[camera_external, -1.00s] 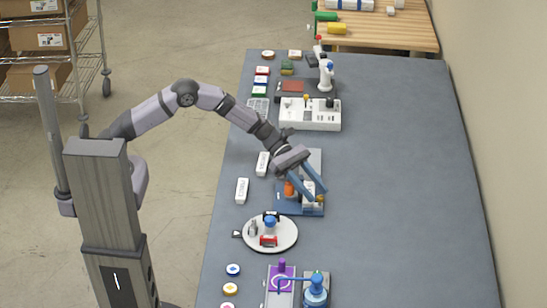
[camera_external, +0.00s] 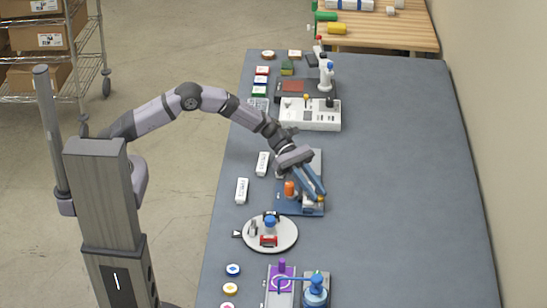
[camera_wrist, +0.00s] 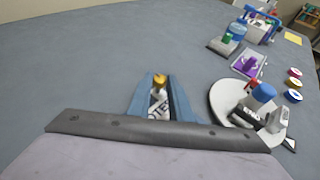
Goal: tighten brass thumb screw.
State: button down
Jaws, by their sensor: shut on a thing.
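The brass thumb screw (camera_wrist: 160,80) shows as a small yellow knob between my fingertips in the wrist view. It is barely visible at the fingertips in the external view (camera_external: 320,198). It sits at a light block (camera_wrist: 157,104) with dark lettering, partly hidden by the fingers. The block stands on a blue base plate (camera_external: 290,209), beside an orange part (camera_external: 289,188). My gripper (camera_external: 321,195) reaches down over this fixture from upper left. Its blue fingers are shut on the brass thumb screw, one on each side.
A round white plate (camera_external: 287,242) with red and blue parts stands just in front. A purple fixture (camera_external: 282,284) and a blue-handled device (camera_external: 316,290) are nearer the camera. White labelled boxes (camera_external: 242,190) lie left; a white panel (camera_external: 310,122) is behind. The table's right side is clear.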

jog(key=shift+w+d+m+g+y+b, duration=0.15)
jog(key=shift+d+m+g+y+b, duration=0.15)
jog(key=shift+m+g+y, duration=0.45)
jog(key=shift+a+m+y, duration=0.1)
jog(key=shift+m+y, duration=0.15)
jog(key=c, duration=1.6)
grip_release()
jog(key=b+v, duration=0.1)
jog(key=v, duration=0.4)
jog(key=shift+w+a+r+b, duration=0.1)
jog(key=shift+w+a+b, duration=0.05)
jog(key=shift+w+b, duration=0.15)
jog(key=shift+v, duration=0.85)
jog(key=shift+s+r, duration=0.1)
jog(key=shift+c, duration=0.2)
